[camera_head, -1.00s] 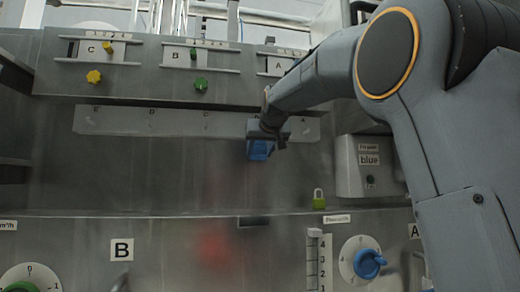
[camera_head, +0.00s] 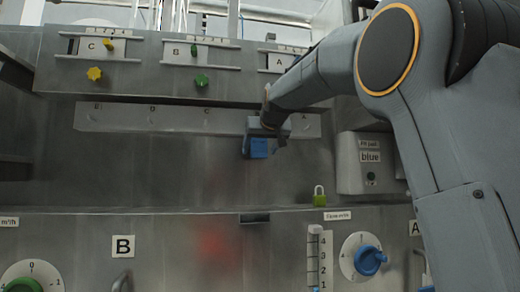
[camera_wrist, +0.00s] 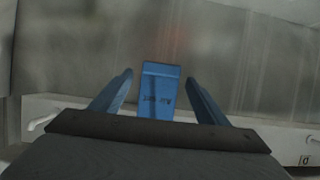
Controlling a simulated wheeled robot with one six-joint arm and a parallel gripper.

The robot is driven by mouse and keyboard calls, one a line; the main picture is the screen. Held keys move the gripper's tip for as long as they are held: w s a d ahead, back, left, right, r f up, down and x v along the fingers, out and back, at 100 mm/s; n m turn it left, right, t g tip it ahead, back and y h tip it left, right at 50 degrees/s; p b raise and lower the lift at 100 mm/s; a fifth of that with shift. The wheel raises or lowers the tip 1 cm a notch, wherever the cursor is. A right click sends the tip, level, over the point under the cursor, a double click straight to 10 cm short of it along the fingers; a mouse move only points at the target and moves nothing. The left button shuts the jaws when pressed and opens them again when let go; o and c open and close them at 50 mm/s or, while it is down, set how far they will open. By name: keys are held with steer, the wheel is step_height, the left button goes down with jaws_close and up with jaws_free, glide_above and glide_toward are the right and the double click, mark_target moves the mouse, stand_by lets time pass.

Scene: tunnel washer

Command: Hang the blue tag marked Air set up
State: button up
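The blue tag (camera_head: 259,149) is upright in front of the grey lettered rail (camera_head: 180,120), right of the letter C, below my gripper (camera_head: 264,143). In the wrist view the tag (camera_wrist: 160,92) shows dark lettering, upside down, too small to read surely. My gripper's two blue fingers (camera_wrist: 158,76) stand apart on either side of it, with a gap at each side. My gripper is open around the tag. The tag's top end and any hook behind it are hidden by my gripper, so I cannot see what bears it.
A grey box labelled blue (camera_head: 364,180) is right of the tag. A green padlock (camera_head: 319,198) stands on the ledge below. Slider panels C (camera_head: 97,47), B and A are above. A dial with a blue knob (camera_head: 370,261) is lower right. The steel wall left of the tag is clear.

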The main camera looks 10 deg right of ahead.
steer(key=b+v, duration=0.3)
steer(key=v, duration=0.4)
steer(key=shift+s+r, duration=0.2)
steer(key=shift+s, duration=0.15)
